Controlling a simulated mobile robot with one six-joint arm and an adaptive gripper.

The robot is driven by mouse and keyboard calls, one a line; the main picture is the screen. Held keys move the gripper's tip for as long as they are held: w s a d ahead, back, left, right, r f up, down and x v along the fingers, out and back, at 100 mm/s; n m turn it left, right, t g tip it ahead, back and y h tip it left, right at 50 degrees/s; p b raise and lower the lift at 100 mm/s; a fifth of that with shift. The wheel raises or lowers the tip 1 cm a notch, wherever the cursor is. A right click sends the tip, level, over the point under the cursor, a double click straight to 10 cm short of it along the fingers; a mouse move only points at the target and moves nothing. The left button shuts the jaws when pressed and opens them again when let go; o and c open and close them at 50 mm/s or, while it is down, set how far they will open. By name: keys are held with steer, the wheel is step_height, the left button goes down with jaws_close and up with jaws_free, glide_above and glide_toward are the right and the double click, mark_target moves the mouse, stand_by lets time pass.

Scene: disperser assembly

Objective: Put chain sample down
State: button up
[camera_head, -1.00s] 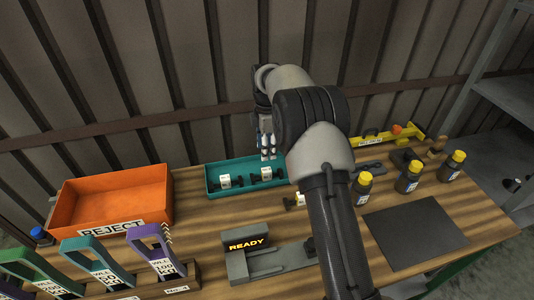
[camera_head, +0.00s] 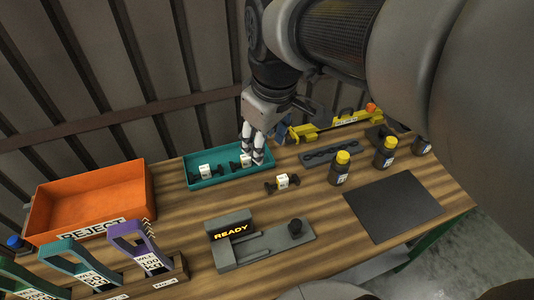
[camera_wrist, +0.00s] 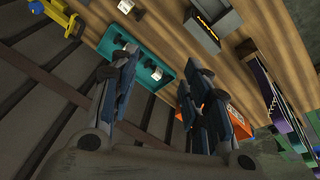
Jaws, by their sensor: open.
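My gripper (camera_head: 253,157) points down at the right end of the teal tray (camera_head: 193,184). In the wrist view its fingers (camera_wrist: 162,72) are spread apart with nothing between them. A chain sample (camera_head: 205,172), dark with a white tag, lies in the tray's left part. A second chain sample (camera_head: 243,161) lies in the tray's right part, partly hidden by the fingers; I cannot tell whether they touch it. Both tags show in the tray in the wrist view (camera_wrist: 152,69). A third chain sample (camera_head: 283,181) lies on the wooden table, right of the tray.
An orange REJECT bin (camera_head: 90,203) stands left of the tray. A grey READY fixture (camera_head: 262,242) is in front. Bottles with yellow caps (camera_head: 340,170), a black mat (camera_head: 392,207) and a yellow tool (camera_head: 335,126) are to the right. Coloured shackles (camera_head: 135,248) stand front left.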

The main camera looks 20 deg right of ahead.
steer(key=s+f+m, duration=0.2)
steer(key=s+m, duration=0.1)
steer(key=s, duration=0.4)
steer(key=s+f+m+t, duration=0.1)
steer(key=s+f+m, duration=0.1)
steer(key=s, duration=0.5)
steer(key=shift+s+a+f+m, duration=0.15)
steer(key=shift+a+f+m, duration=0.1)
steer(key=shift+m, duration=0.15)
steer(key=shift+r, duration=0.1)
